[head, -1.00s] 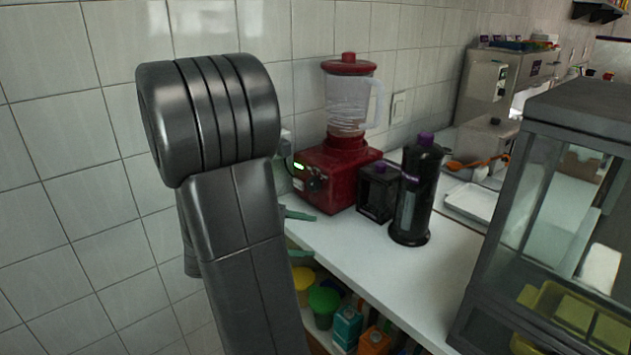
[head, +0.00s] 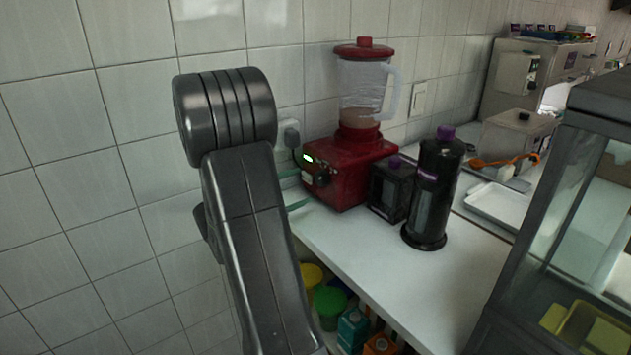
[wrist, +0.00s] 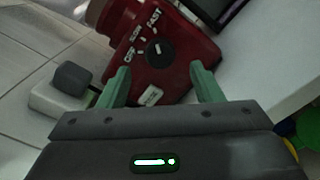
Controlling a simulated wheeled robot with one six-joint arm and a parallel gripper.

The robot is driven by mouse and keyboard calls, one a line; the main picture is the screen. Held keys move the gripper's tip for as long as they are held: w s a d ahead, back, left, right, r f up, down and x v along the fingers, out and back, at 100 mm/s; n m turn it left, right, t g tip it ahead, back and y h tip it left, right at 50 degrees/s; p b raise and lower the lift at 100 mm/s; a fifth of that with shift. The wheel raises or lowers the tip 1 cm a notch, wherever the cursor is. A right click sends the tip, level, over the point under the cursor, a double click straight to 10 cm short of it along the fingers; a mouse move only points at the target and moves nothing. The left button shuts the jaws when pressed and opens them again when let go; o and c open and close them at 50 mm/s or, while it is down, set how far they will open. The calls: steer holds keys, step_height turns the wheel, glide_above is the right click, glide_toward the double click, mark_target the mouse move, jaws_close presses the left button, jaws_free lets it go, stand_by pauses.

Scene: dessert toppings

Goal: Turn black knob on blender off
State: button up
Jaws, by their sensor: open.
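The red blender (head: 362,172) stands on the white counter against the tiled wall, with a clear jug and red lid. Its black knob (head: 322,178) is on the front of the base. In the wrist view the knob (wrist: 160,53) is ringed by OFF, SLOW and FAST labels, with a small white mark on its upper part; I cannot tell exactly which label it meets. My gripper (wrist: 160,72) is open, its green fingers spread on either side of the knob's line and apart from it. In the head view my gripper (head: 294,190) is just left of the knob, partly hidden by my arm.
A wall plug (head: 291,134) is close left of the blender. A dark box (head: 390,190) and a black bottle (head: 432,195) stand right of it. A glass case (head: 560,200) is at right. Colored containers (head: 330,305) sit on a lower shelf.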

mark_target(319, 180)
steer(key=x, duration=0.5)
steer(key=shift+w+d, duration=0.25)
steer(key=shift+d, duration=0.1)
steer(key=c, duration=1)
